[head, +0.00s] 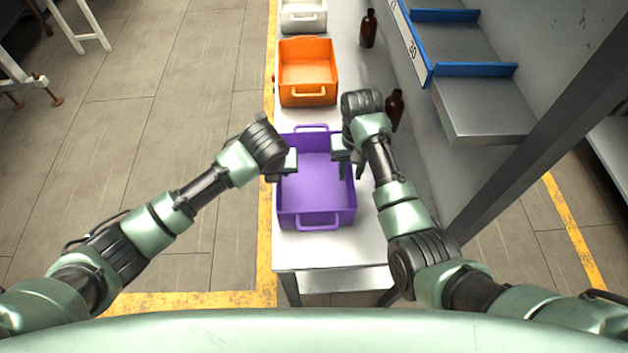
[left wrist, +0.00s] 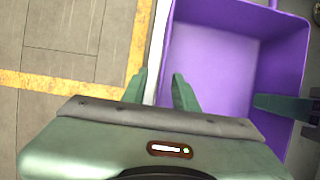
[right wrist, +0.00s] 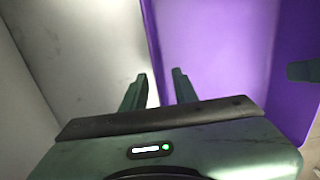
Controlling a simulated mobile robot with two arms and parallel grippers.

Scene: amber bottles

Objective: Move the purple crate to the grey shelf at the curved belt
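The purple crate (head: 317,219) stands upright and empty on a white table (head: 330,257), with a handle at its near and far ends. My left gripper (head: 287,165) is at its left wall. In the left wrist view the crate (left wrist: 225,65) shows with the open fingers on either side of that wall. My right gripper (head: 348,160) is at the right wall. In the right wrist view its open fingers also stand astride a wall of the crate (right wrist: 215,50), with a gap between them. No curved belt is recognisable, and I cannot identify the grey shelf.
An orange crate (head: 308,98) and a white crate (head: 304,17) stand farther along the table. Amber bottles (head: 368,29) (head: 395,108) stand to the right. A metal rack with blue edges (head: 474,70) and a dark post (head: 540,140) are at the right.

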